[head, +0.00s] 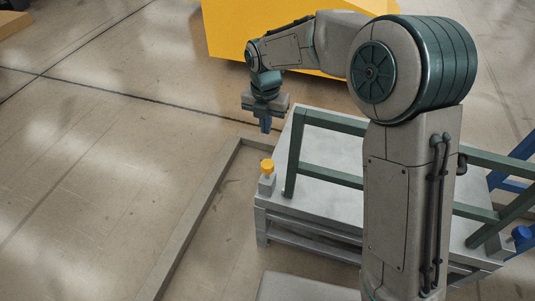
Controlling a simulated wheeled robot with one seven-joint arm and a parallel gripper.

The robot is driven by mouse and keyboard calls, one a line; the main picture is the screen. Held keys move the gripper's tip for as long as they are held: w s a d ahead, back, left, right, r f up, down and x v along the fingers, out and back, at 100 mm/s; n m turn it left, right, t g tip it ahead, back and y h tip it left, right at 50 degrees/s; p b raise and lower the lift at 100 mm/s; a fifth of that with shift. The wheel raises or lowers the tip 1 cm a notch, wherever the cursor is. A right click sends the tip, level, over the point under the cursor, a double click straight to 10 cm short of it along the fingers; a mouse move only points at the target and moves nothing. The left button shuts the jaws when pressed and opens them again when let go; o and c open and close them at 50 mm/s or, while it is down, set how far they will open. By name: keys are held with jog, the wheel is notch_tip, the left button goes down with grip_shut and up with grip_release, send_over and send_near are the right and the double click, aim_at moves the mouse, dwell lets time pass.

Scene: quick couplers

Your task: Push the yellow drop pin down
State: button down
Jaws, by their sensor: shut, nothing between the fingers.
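The yellow drop pin (267,166) has a round yellow cap. It stands upright on a small grey block (267,185) at the left corner of a grey platform. My gripper (265,127) hangs from my arm, pointing down, with its blue fingers shut and empty. In the picture it is above the yellow pin and beyond it, clearly apart from it. The pin's shaft under the cap is hidden.
A green frame (330,175) rises from the grey platform (322,200) just right of the yellow pin. A low grey kerb (190,222) runs along the floor on the left. A large yellow body (228,35) stands behind my arm.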

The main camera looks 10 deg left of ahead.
aim_at(267, 164)
notch_tip(267, 164, down, 14)
jog(key=b, duration=0.3)
jog(key=shift+w+f, duration=0.1)
dwell(0.3)
notch_tip(267, 164, down, 5)
jog(key=shift+d+r+b, duration=0.1)
jog(key=shift+b, duration=0.95)
notch_tip(267, 164, up, 15)
jog(key=p, duration=0.5)
jog(key=shift+p, duration=0.35)
